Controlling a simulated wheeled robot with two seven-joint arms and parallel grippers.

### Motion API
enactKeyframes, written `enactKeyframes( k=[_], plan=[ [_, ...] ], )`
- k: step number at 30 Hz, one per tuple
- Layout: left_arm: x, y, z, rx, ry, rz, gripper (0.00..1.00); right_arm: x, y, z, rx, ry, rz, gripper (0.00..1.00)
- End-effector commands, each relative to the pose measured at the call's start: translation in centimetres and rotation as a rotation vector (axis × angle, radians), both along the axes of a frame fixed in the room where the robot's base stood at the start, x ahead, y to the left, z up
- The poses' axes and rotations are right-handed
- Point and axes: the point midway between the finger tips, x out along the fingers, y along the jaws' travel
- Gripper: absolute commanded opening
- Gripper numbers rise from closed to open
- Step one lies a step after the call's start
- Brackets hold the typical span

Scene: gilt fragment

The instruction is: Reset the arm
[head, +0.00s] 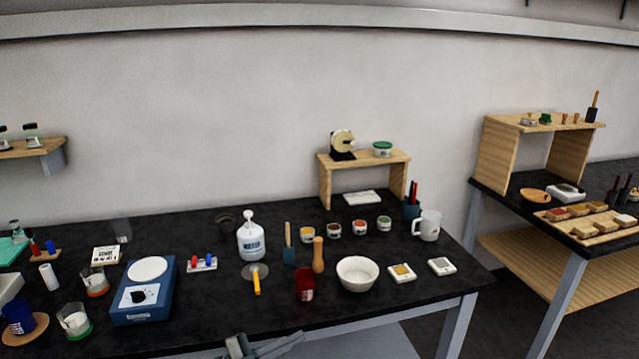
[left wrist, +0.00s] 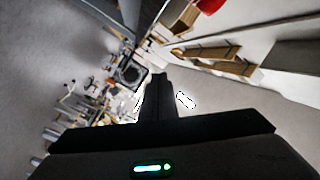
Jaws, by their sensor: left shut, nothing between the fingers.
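My left gripper (head: 262,345) shows at the bottom edge of the head view, in front of the black table's (head: 200,335) near edge. It is shut with nothing held. In the left wrist view its fingers (left wrist: 158,85) are together and point out into the room. No object touches it. My right gripper is in neither view.
The table holds a blue scale (head: 145,300), a white wash bottle (head: 250,238), a red cup (head: 305,284), a white bowl (head: 357,274) and a mug (head: 427,226). A wooden riser (head: 325,185) stands at the back. A second table (head: 500,190) is at the right.

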Motion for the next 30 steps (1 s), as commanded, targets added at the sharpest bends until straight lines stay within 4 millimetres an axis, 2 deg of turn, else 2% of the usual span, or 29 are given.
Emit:
enactKeyframes(
  k=[1,7,11,14,18,23,30],
  plan=[
    [0.1,1.1,-3.2,-0.018,0.062,0.072,0.0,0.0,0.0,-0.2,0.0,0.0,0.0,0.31],
    [-0.5,5.6,-13.5,-0.043,0.266,0.322,0.0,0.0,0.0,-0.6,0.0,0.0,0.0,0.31],
    [-2.6,8.2,-20.1,-0.039,0.394,0.457,0.0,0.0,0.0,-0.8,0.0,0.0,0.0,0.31],
    [-4.8,10.1,-25.0,-0.028,0.491,0.552,0.0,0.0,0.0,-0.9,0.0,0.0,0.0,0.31],
    [-8.9,12.5,-31.4,-0.005,0.627,0.67,0.0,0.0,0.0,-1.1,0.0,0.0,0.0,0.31],
    [-14.6,14.8,-38.1,0.03,0.78,0.79,0.0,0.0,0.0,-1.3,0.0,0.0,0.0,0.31],
    [-24.9,17.4,-46.6,0.099,1.007,0.94,0.0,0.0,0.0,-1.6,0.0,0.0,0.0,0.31]
  ],
)
